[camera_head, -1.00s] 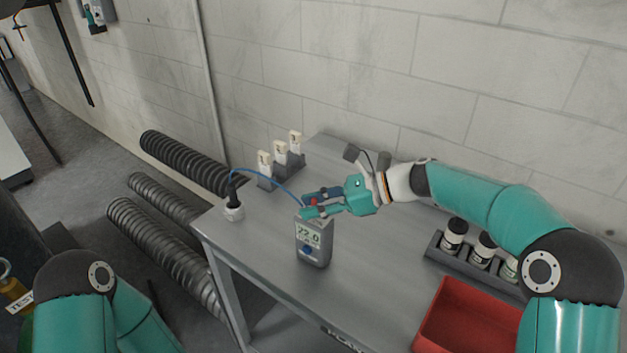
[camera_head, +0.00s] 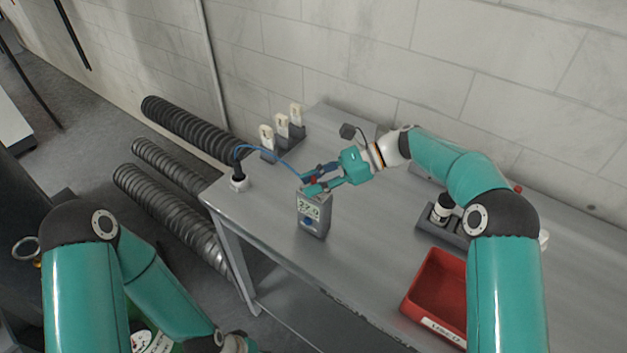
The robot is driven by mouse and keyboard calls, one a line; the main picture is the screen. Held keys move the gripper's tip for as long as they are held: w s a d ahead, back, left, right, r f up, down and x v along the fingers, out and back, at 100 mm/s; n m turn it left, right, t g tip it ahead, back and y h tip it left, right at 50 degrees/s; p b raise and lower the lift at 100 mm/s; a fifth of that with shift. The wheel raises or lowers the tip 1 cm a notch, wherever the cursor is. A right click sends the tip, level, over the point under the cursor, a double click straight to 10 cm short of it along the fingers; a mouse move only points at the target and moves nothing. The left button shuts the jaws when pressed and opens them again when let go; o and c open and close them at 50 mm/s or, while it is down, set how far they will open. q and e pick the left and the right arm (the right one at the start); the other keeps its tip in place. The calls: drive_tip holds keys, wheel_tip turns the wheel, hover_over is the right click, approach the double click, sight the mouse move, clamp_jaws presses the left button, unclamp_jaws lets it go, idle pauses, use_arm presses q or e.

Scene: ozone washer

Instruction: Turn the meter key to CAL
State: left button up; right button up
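A blue cable runs from the meter's top to a black probe in a white cup (camera_head: 239,184). White-labelled pieces stand in a rack (camera_head: 285,148) behind. A red bin (camera_head: 425,297) and a grey bottle rack (camera_head: 430,225) are at the right. Ribbed hoses (camera_head: 170,215) lie left of the table.

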drive_tip(key=o, duration=0.5)
drive_tip(key=v, duration=1.2)
drive_tip(key=shift+f, duration=0.1)
